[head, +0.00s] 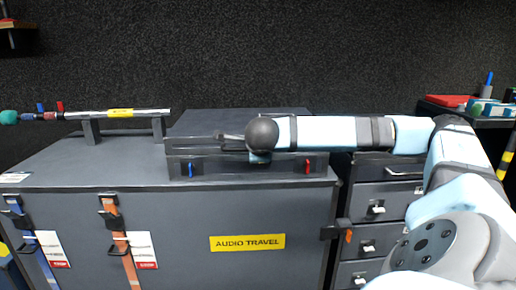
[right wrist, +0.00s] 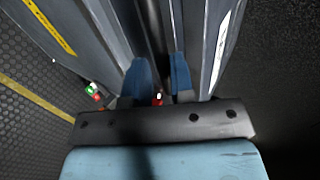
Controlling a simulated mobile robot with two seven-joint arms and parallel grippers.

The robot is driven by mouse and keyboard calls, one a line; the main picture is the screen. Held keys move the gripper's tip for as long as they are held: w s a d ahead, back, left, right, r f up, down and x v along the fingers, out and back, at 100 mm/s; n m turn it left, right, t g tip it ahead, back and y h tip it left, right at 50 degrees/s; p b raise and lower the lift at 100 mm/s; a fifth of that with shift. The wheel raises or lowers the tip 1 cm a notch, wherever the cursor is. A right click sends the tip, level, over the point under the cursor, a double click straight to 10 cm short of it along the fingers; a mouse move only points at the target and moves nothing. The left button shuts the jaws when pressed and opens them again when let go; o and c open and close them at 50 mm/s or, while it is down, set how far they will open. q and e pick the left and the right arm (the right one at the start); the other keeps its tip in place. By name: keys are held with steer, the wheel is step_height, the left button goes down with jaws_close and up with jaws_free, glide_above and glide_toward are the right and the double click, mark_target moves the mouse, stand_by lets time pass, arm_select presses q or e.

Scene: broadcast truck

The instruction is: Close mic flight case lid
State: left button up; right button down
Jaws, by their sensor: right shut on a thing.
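The dark grey mic flight case (head: 240,170) sits on top of a large grey trunk, with a blue latch (head: 191,170) and a red latch (head: 307,167) on its front. Its lid (head: 210,123) lies low and nearly level over the case; my arm hides part of its front, and I cannot tell whether a gap is left. My right gripper (head: 230,137) reaches in from the right at the lid's front edge. In the right wrist view its blue fingers (right wrist: 161,75) are on either side of a dark edge, which appears to be the lid's. My left gripper is not in view.
The trunk (head: 180,215) carries a yellow AUDIO TRAVEL label and orange and blue straps.

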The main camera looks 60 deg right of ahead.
steer(key=c, duration=1.2)
jaws_free()
steer(key=shift+s+a+f, duration=0.1)
steer(key=shift+a+f, duration=0.1)
steer(key=shift+f, duration=0.35)
steer(key=shift+s+a+f, duration=0.1)
steer(key=shift+a+f, duration=0.05)
steer(key=shift+f, duration=0.4)
steer(key=shift+c, duration=0.2)
steer(key=shift+o, duration=0.6)
steer(key=shift+w+d+f, duration=0.1)
arm_select(q)
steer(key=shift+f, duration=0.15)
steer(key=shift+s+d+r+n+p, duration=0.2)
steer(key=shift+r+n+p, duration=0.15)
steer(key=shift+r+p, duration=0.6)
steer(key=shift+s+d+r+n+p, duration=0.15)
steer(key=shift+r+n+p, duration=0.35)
steer(key=shift+p, duration=0.65)
arm_select(e)
steer(key=r+v, duration=0.1)
steer(key=v, duration=1.3)
steer(key=shift+w+d, duration=0.2)
steer(key=shift+d, duration=0.05)
